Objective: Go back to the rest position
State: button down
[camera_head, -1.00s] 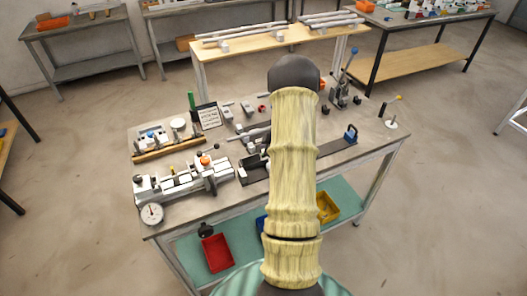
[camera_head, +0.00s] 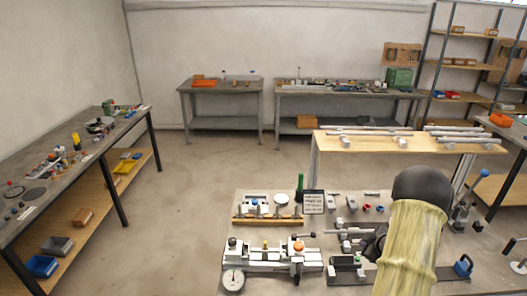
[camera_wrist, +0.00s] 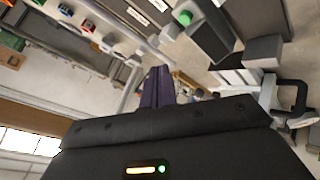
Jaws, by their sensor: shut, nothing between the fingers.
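My gripper (camera_wrist: 158,86) shows in the wrist view, its two dark purple fingers together with nothing between them. In the wrist view it points over a tilted scene with a green-topped thing (camera_wrist: 184,17) and grey blocks ahead. In the head view my yellow-sleeved arm stands over the right part of the near workbench (camera_head: 495,262). The arm hides most of my gripper there and part of the bench top.
The near bench holds a clamping fixture with a dial gauge (camera_head: 233,279), a small sign (camera_head: 313,202), a green upright piece (camera_head: 299,187) and a blue-knobbed lever (camera_head: 484,173). A rack of bars (camera_head: 370,136) stands behind. Open floor (camera_head: 190,215) lies to the left.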

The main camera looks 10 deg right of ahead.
jog(key=s+a+r+m+g+h, duration=0.1)
jog(key=a+r+m, duration=0.1)
jog(key=a+r, duration=0.45)
jog(key=s+a+r+m+g+h, duration=0.1)
jog(key=a+r+m+g, duration=0.2)
jog(key=a, duration=0.7)
jog(key=s+a+r+m+g+y, duration=0.1)
jog(key=s+a+r, duration=0.1)
jog(key=s+a, duration=0.6)
jog(key=s+a+r+m+g+y, duration=0.1)
jog(key=s+a+r+m, duration=0.1)
jog(key=s+a, duration=0.7)
jog(key=shift+r+m+g, duration=0.3)
jog(key=shift+r, duration=0.3)
jog(key=shift+a, duration=0.1)
